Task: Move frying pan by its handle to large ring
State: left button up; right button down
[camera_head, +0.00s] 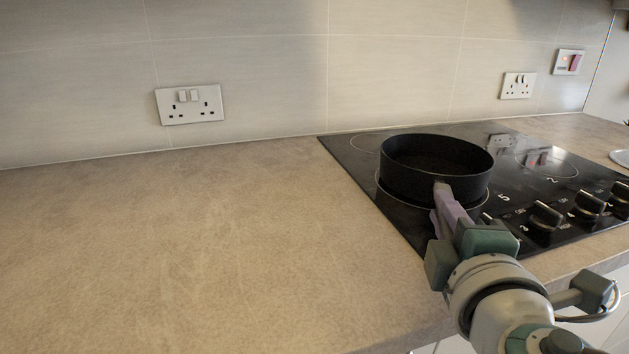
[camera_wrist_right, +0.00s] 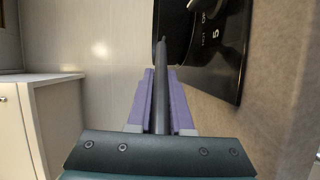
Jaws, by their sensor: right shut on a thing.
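A black frying pan (camera_head: 437,172) is over the front left part of the black hob (camera_head: 352,165), upright, with its handle pointing toward me. A ring marking shows around its base; I cannot tell whether the pan touches the glass. My right gripper (camera_head: 446,203) is shut on the handle, with its purple fingers on either side. In the right wrist view the dark handle (camera_wrist_right: 161,95) runs between the fingers of the gripper (camera_wrist_right: 161,85). Most of the handle is hidden by the gripper in the head view. My left gripper is not in view.
Several black knobs (camera_head: 545,217) stand along the hob's right front, close to my right gripper. The stone-look worktop (camera_head: 180,240) to the left is clear. A tiled wall with sockets (camera_head: 190,104) is behind. A white cabinet (camera_wrist_right: 40,125) shows in the right wrist view.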

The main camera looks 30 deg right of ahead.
jog(key=shift+f, duration=0.15)
jog(key=c, duration=0.8)
grip_release()
jog(key=shift+w, duration=0.1)
jog(key=shift+o, duration=0.3)
jog(key=shift+f, duration=0.25)
jog(key=b+v, duration=0.1)
jog(key=v, duration=0.8)
jog(key=shift+s+a+r+b, duration=0.15)
jog(key=shift+s+a+b, duration=0.15)
jog(key=shift+s, duration=0.1)
